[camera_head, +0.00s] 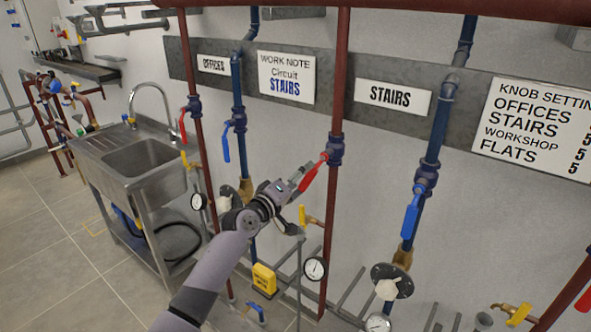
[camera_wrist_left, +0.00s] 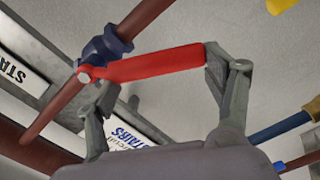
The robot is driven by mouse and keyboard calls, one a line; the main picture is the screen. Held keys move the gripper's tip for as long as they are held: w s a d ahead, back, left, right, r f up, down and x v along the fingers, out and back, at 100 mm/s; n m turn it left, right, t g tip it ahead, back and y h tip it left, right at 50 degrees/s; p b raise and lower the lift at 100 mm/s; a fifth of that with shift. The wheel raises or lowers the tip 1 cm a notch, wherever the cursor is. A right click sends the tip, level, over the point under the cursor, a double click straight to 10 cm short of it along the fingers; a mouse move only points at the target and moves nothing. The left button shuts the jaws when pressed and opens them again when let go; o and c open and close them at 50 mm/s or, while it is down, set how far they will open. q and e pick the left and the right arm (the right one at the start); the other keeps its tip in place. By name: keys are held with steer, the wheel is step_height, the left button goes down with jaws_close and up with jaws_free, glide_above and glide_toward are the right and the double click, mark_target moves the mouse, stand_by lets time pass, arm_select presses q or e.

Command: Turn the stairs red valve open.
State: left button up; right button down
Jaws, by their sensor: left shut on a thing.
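The stairs red valve sits on the red pipe (camera_head: 341,70) between the work note and the STAIRS sign (camera_head: 393,97). Its blue body (camera_head: 335,150) carries a red lever handle (camera_head: 312,174), which slants down and left, away from the pipe. In the left wrist view the red handle (camera_wrist_left: 160,63) lies between my two fingers, one near its pivot and one at its free end. My left gripper (camera_head: 304,177) is shut on this handle. My right gripper is in neither view.
The blue stairs valve handle (camera_head: 411,215) is on the pipe to the right. A red handle (camera_head: 182,124) and a blue handle (camera_head: 226,143) are on the offices pipes to the left. Gauges and a yellow box (camera_head: 264,279) are below. A steel sink (camera_head: 142,158) stands left.

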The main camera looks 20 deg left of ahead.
arm_select(q)
steer(key=shift+s+d+f+n+p, duration=0.2)
steer(key=shift+d+f+n+p, duration=0.15)
steer(key=shift+d+n, duration=0.45)
steer(key=shift+s+d+f+n+p, duration=0.25)
steer(key=shift+d+n+p, duration=0.25)
steer(key=shift+n, duration=0.5)
steer(key=shift+s+d+f+n+p, duration=0.2)
steer(key=shift+d+f+n+p, duration=0.15)
steer(key=shift+d+n, duration=0.4)
steer(key=shift+a+n, duration=0.1)
steer(key=shift+n, duration=0.15)
steer(key=o, duration=1.7)
steer(key=shift+w, duration=0.15)
steer(key=shift+r, duration=0.25)
steer(key=shift+s+a, duration=0.1)
steer(key=shift+s, duration=0.1)
